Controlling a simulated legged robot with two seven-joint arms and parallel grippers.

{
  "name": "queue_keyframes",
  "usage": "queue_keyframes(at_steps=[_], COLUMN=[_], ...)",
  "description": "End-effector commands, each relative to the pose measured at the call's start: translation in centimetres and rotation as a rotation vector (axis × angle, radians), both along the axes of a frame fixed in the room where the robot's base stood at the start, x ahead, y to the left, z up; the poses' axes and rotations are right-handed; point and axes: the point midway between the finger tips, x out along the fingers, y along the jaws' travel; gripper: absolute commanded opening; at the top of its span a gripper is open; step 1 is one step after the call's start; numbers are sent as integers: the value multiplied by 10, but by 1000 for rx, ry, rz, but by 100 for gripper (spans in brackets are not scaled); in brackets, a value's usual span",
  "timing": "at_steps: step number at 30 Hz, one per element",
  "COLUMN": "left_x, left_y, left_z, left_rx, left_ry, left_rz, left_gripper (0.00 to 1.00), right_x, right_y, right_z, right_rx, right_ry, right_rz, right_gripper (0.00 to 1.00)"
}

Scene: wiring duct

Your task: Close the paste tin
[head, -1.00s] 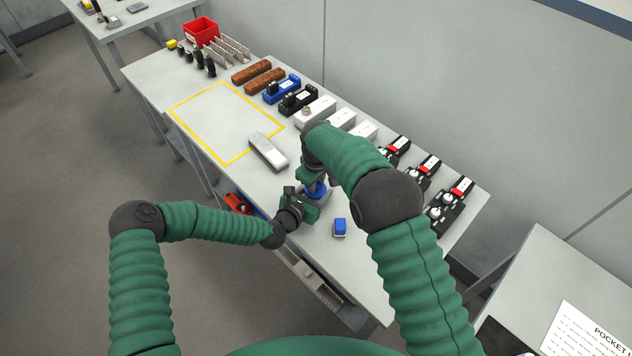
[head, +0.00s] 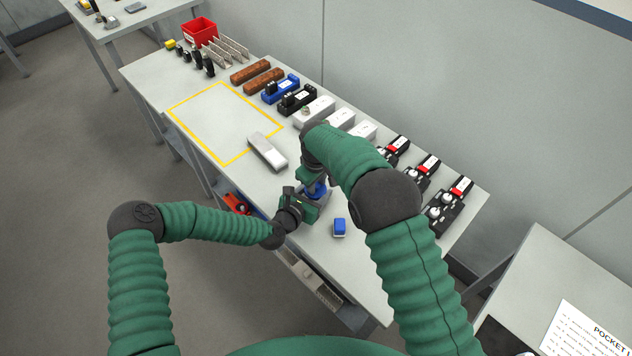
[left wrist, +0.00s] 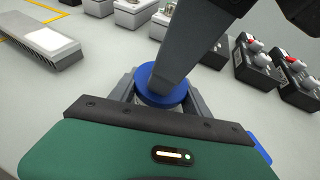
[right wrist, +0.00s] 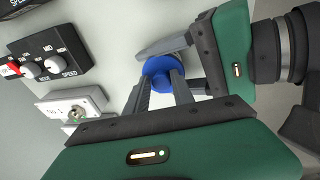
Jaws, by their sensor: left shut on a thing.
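The round blue paste tin (left wrist: 160,88) stands on the bench between my two grippers; in the head view only a bit of its blue (head: 316,190) shows. My left gripper (left wrist: 160,92) is shut on it, one finger on each side, low over the bench. My right gripper (right wrist: 160,80) comes down from above, its fingertips apart at the blue top (right wrist: 160,66). I cannot tell whether they touch it. The right fingers and hand hide part of the top, so how the lid sits is not clear.
Several switch boxes (head: 422,172) line the back edge. The bench between is clear.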

Motion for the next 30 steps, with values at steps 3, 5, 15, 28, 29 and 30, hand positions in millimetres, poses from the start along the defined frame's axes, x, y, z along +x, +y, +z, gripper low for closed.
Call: queue_keyframes(at_steps=[3, 5, 15, 28, 29, 30], left_x=[7, 7, 4, 3, 3, 2], left_y=[-1, -1, -1, -1, -1, -1], left_z=[12, 12, 7, 5, 5, 5], left_rx=[-6, -6, -6, -6, -6, -6], left_ry=[-28, -28, -16, -11, -10, -10], left_rz=[5, 5, 3, 3, 2, 2], left_gripper=[0, 0, 0, 0, 59, 64], right_x=[-11, -12, -15, -15, -15, -15], right_y=[2, 3, 2, 1, 1, 1], right_z=[-4, 4, 63, 77, 77, 77], right_rx=[-3, -2, -1, -1, -1, -1], right_ry=[30, 28, 7, 1, 1, 1], right_rz=[3, 4, 2, 0, 0, 0], right_gripper=[49, 49, 49, 49, 49, 49])
